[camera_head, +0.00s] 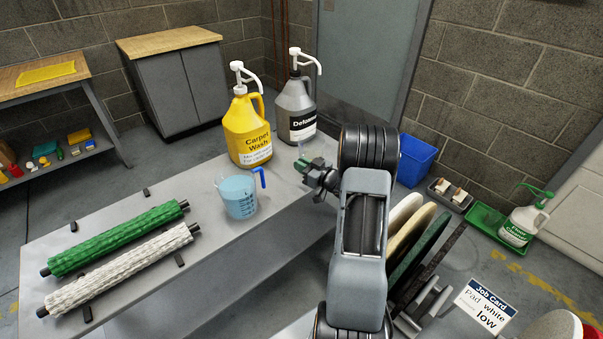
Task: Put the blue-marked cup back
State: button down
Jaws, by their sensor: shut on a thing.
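The blue-marked cup (238,198) is a clear, blue-tinted measuring cup with dark marks and a blue handle (261,178). It stands upright on the grey bench (225,238), in front of the yellow jug. My gripper (303,165) is to the right of the cup, apart from its handle. It is shut on a small green thing (301,162), which is mostly hidden by the jaws and arm. A pale, see-through edge shows just above it; I cannot tell if it belongs to the same thing.
A yellow Carpet Wash jug (247,128) and a grey Defoamer jug (296,108) stand behind the cup. Green (118,238) and white (122,270) rollers lie at the left. Upright pads (418,240), a blue bin (414,160) and a job card (486,307) are at the right.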

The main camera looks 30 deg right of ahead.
jog(key=shift+f+b, duration=0.3)
jog(key=shift+f, duration=1.15)
jog(key=shift+f, duration=0.2)
jog(key=c, duration=1.2)
grip_release()
jog(key=shift+o, duration=0.2)
jog(key=shift+r, duration=0.15)
